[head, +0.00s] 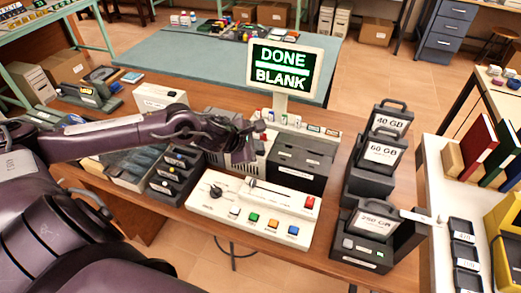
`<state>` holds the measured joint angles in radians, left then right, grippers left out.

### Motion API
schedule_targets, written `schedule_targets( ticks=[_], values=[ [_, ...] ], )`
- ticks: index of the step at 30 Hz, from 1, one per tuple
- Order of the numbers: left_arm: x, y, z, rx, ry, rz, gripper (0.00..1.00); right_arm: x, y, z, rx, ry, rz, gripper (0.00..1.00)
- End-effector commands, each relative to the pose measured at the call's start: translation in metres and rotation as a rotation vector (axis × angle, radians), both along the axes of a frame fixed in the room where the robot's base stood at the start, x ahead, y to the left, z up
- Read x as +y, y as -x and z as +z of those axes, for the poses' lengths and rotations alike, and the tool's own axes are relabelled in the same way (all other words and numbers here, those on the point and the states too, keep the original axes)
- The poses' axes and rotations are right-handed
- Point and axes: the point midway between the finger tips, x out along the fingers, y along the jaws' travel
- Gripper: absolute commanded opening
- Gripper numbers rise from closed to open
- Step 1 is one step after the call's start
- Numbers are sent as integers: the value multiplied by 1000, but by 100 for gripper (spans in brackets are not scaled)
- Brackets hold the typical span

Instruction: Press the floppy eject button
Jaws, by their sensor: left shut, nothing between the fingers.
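My left gripper (240,130) reaches in from the left and hangs over the beige equipment behind the control panel. Its fingers are together with nothing between them. The off-white control panel (262,205) has a black knob, a slider, a red button (310,202) and a front row of white, green, yellow and blue buttons. A dark boxy unit (298,160) stands behind the panel. The monitor (283,68) reads "DONE" and "BLANK". I cannot tell which part is the floppy eject button; the gripper and forearm hide some of the equipment. My right gripper is out of view.
Black docks with cartridges marked 40 GB (390,120), 60 GB (382,153) and 250 GB (372,225) stand right of the panel. Dark units (172,175) stand left of it. A white side table (440,180) at right holds binders. Some wooden tabletop is bare in front.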

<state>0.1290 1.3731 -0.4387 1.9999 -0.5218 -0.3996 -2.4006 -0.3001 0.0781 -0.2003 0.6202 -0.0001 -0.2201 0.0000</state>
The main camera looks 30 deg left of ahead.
Motion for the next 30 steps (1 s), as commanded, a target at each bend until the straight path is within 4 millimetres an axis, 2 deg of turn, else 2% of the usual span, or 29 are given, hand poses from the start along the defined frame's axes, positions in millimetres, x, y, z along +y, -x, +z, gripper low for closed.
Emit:
schedule_targets(
  ticks=[6,19,30],
  values=[
    [1,0,12,0,-1,0,0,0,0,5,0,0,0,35],
    [0,0,16,-1,0,1,0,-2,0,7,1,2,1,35],
    [0,0,52,-2,-2,0,0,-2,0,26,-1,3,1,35]
  ],
)
